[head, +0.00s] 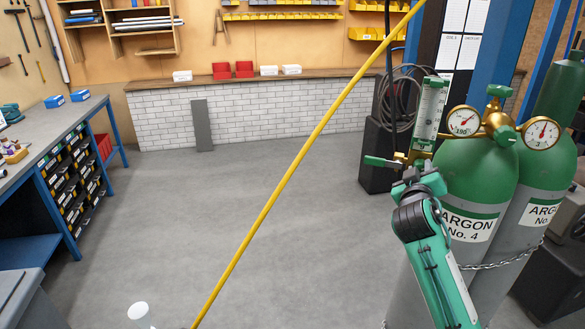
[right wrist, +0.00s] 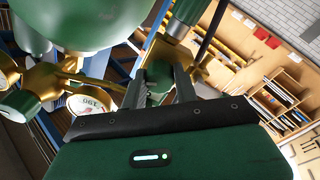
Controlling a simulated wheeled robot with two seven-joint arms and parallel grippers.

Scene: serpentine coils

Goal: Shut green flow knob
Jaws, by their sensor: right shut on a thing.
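The green flow knob (right wrist: 158,74) sits between the two fingers of my right gripper (right wrist: 160,88) in the right wrist view, below the brass regulator body. In the head view my right gripper (head: 418,180) reaches up to the underside of the flowmeter (head: 429,110), a clear tube with green ends, and largely hides the knob. The fingers are shut on the knob. A green-handled fitting (head: 381,162) sticks out to the left of the brass body. My left gripper is not in view.
Two gauges (head: 464,121) (head: 541,133) sit on the regulator, close right of my gripper. Green and grey argon cylinders (head: 478,180) stand behind my right arm, chained. A yellow pole (head: 290,180) crosses the view diagonally. The floor at the middle is clear.

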